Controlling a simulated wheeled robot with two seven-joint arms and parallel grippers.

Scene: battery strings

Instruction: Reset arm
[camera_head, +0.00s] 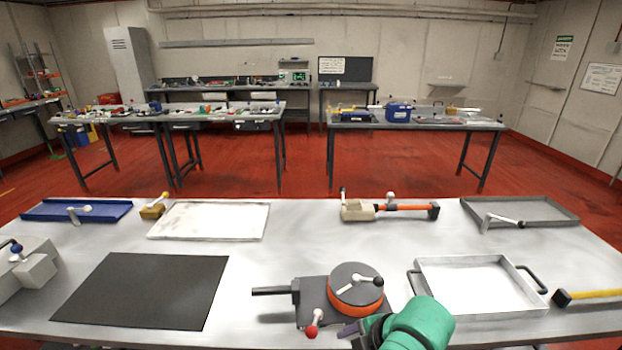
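My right arm's green wrist comes in at the bottom centre-right. The dark end of my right gripper (358,328) is at the bottom edge, beside the front of a round orange-and-grey turntable device (355,287). Its fingers are mostly hidden or cut off, so I cannot tell whether it is open or shut, or whether it touches the device. The device has a grey handle bar to its left and a red-knobbed lever (313,325) in front. My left gripper is not in view.
The metal table (255,290) holds a black mat (145,290), a white board (210,220), a blue tray (110,210), a handled white tray (425,268), a grey tray (565,217), an orange-and-beige tool (405,208) and a yellow-handled hammer (590,294). Clear surface lies between the mat and the device.

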